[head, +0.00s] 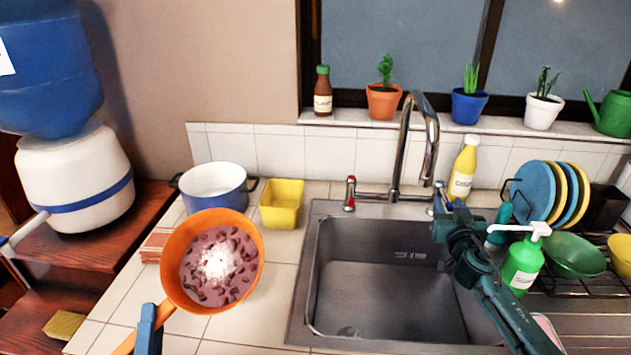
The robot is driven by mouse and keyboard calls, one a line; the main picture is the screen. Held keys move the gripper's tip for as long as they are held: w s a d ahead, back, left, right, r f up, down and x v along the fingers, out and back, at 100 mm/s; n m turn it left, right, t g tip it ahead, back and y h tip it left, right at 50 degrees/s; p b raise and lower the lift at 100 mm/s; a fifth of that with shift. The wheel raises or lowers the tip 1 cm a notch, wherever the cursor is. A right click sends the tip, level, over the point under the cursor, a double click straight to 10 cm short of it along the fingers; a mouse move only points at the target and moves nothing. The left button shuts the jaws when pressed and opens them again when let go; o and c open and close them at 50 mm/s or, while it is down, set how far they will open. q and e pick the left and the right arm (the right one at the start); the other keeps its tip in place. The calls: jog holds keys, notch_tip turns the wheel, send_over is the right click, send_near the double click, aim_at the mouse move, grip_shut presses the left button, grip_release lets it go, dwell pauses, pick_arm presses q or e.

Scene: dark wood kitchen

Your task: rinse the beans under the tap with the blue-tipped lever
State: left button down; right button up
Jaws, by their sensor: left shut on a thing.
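The beans (207,284), dark with a white patch on top, lie in an orange long-handled pan (172,249) over the left counter. My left gripper (149,328), blue, is shut on the pan's handle at the bottom left. The chrome tap (401,150) arches over the sink (335,273); no water shows. Its blue-tipped lever (440,187) is on the right and a red-tipped lever (350,188) on the left. My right gripper (450,222), dark teal, is just in front of the blue-tipped lever and hides its lower part; I cannot tell whether its fingers are open or touching it.
A blue-and-white pot (214,184) and a yellow tub (281,205) stand at the back left. A yellow bottle (464,170), a green pump bottle (521,266) and a dish rack with plates (538,190) stand right of the sink. The sink basin looks empty.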

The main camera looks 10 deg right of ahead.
aim_at(446, 194)
jog(key=shift+x, duration=2.1)
grip_shut()
